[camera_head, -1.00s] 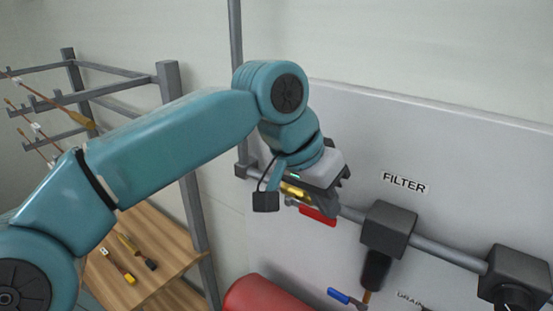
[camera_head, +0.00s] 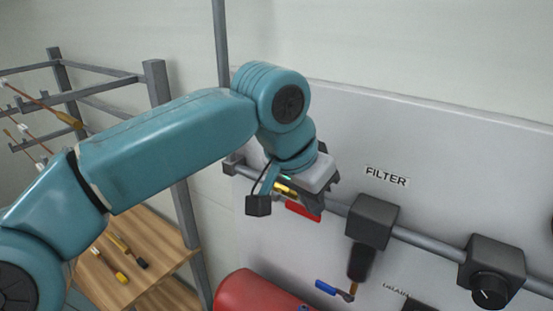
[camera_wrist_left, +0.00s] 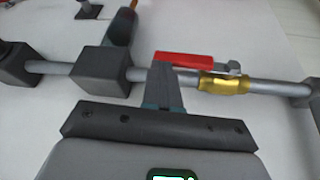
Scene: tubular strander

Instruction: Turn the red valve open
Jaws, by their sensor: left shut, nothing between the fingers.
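The red valve handle (camera_head: 303,211) sits on the pipe across the grey panel and lies roughly along it. Its brass body (camera_head: 285,189) shows partly behind my wrist in the head view. My left gripper (camera_head: 315,208) is shut and empty at the handle's free end, partly covering it. In the left wrist view the fingers (camera_wrist_left: 163,84) are together, just beside the free end of the red handle (camera_wrist_left: 190,60), with the brass body (camera_wrist_left: 223,85) to the right. I cannot tell whether the fingers touch the handle. My right gripper is not in view.
A dark filter block (camera_head: 372,220) and a block with a round knob (camera_head: 492,290) sit on the same pipe to the right. A blue handle (camera_head: 332,290) is below, near a red cylinder (camera_head: 255,292). A metal rack and wooden shelf (camera_head: 150,250) stand left.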

